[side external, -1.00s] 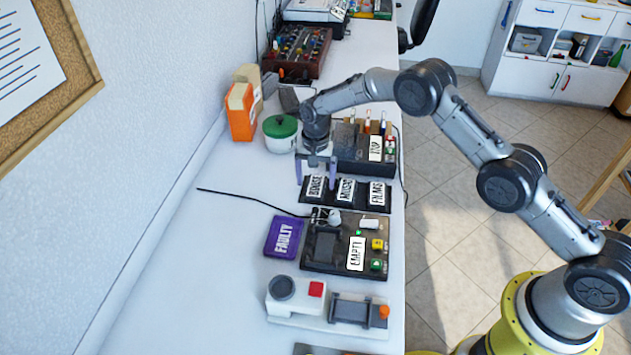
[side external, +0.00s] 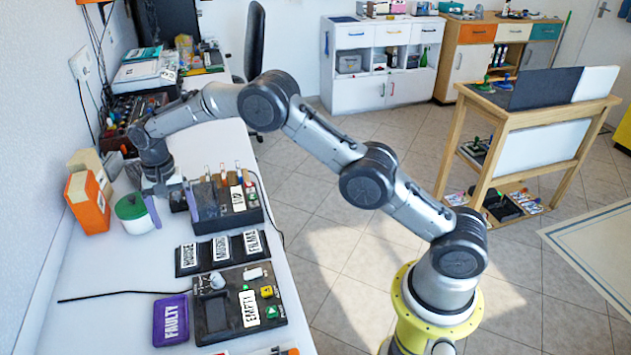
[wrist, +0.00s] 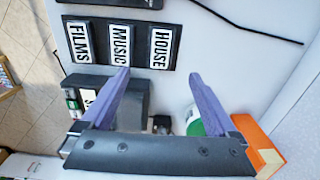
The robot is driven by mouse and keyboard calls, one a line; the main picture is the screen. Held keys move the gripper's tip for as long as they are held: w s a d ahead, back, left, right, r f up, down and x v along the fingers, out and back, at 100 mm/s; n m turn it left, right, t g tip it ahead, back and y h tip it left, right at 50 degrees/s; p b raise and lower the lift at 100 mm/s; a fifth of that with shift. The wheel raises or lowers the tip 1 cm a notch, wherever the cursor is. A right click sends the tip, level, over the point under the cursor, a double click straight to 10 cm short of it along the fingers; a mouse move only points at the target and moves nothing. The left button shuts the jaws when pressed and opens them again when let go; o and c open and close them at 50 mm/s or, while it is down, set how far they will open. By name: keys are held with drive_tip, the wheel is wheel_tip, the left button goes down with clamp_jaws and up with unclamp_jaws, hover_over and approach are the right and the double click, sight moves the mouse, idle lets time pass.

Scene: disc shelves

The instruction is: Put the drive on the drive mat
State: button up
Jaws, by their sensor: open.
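My gripper (side external: 172,208) is open and empty, its two purple fingers pointing down, between the green-lidded pot and the dark multi-slot box. In the wrist view the open fingers (wrist: 158,76) show with a gap between them. A small dark object (wrist: 161,123) shows between the finger bases there; I cannot tell whether it is the drive. No mat is plainly marked as the drive mat. A purple tray labelled FAULTY (side external: 171,320) lies on the bench near the front. A black rack labelled HOUSE, MUSIC and FILMS (side external: 205,268) lies behind it.
A green-lidded white pot (side external: 131,208) and an orange box (side external: 87,203) stand left of my gripper. A dark box with upright sticks (side external: 225,212) stands right. A black device labelled EMPTY (side external: 234,300) is in front. A black cable (side external: 120,294) crosses the clear bench.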

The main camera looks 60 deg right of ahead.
drive_tip(key=s+d+r+n+t, duration=0.1)
drive_tip(key=s+d+r+n, duration=0.15)
drive_tip(key=s+r, duration=0.75)
drive_tip(key=s+d+r+n+t, duration=0.25)
drive_tip(key=s+r, duration=0.55)
drive_tip(key=r, duration=0.4)
drive_tip(key=s+d+f+n+t, duration=0.1)
drive_tip(key=s+n, duration=0.1)
drive_tip(key=s, duration=1)
drive_tip(key=s+d+f+n+t, duration=0.1)
drive_tip(key=s+d+n, duration=0.1)
drive_tip(key=s, duration=1)
